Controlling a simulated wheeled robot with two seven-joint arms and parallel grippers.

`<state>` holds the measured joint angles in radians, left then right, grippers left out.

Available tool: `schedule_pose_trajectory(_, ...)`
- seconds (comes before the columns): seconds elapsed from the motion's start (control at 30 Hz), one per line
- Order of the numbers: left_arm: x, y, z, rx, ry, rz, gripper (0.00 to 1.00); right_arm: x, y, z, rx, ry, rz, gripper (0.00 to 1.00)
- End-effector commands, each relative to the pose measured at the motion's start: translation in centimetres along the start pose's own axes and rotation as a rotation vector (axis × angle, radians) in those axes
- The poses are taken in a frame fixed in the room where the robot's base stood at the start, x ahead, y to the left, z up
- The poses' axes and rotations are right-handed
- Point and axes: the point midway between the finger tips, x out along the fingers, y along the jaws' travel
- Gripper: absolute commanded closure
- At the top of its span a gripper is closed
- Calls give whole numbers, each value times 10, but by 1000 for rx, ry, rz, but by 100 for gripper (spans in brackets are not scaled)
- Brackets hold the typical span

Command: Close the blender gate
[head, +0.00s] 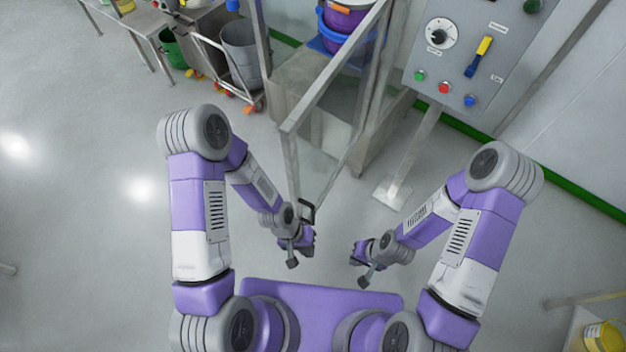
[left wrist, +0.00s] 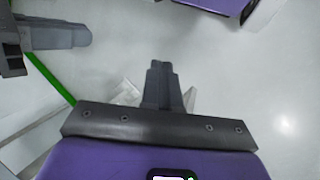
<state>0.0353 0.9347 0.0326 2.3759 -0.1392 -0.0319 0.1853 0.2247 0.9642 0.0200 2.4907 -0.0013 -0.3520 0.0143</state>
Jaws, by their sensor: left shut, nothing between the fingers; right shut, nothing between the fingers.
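The blender gate (head: 322,128) is a clear panel in a grey metal frame. It stands swung out from the blender enclosure toward me, with its near edge close to my left arm. A dark handle (head: 309,211) sits low on that near edge, partly hidden by my left wrist. The purple blender drum (head: 346,20) shows at the top. My left gripper (head: 309,242) is shut and empty, just below the handle; I cannot tell whether they touch. Its closed fingers show in the left wrist view (left wrist: 162,85). My right gripper (head: 356,256) is shut and empty in front of my base.
A control panel (head: 462,55) with a dial, switch and buttons stands on a post (head: 412,150) right of the gate. A grey bin on a cart (head: 243,55) and a green bucket (head: 173,50) are at upper left. The floor (head: 80,200) at left is clear.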

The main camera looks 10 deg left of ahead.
Motion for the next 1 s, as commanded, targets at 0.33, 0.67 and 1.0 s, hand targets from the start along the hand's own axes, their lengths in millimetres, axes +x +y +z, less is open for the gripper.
schedule_pose_trajectory(0.33, -22, 54, -9, 306, -224, -367, 100, 26, 10, -1, 0, 0, 0, 100)
schedule_pose_trajectory(0.67, -113, 123, -34, 419, -1, -980, 100, 49, 18, -2, 0, 0, 0, 100)
schedule_pose_trajectory(1.0, -172, 167, -29, 366, 249, -1211, 100, 56, 21, -2, 0, 0, 0, 100)
